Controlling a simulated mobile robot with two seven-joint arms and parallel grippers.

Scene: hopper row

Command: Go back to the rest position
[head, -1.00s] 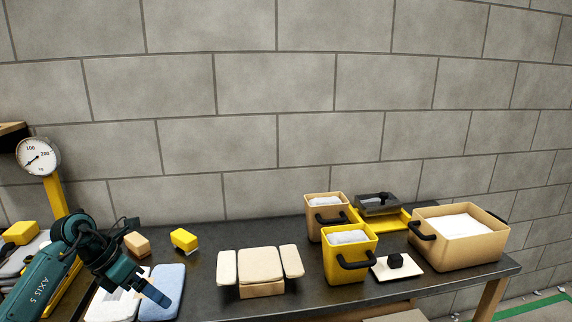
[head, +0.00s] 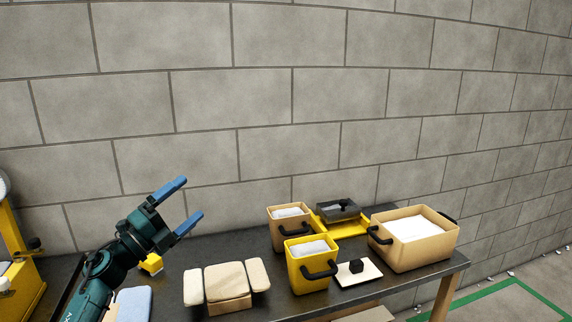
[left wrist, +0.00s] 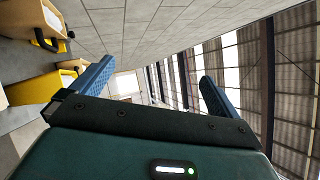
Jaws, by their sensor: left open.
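My left gripper (head: 188,206) is raised above the left part of the dark table (head: 270,298) in the head view. Its two blue fingers are spread apart with nothing between them, and it touches nothing. The same open gripper shows in the left wrist view (left wrist: 152,82), tilted, with the wall and the roof beyond. My right gripper is in neither view.
A yellow bin (head: 308,278), a tan bin (head: 276,236) and a wide tan bin (head: 425,255) hold white material. A white lid with a black knob (head: 358,272) lies between bins. Tan padded blocks (head: 227,283) lie left. A yellow block (head: 151,263) is partly behind my left arm.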

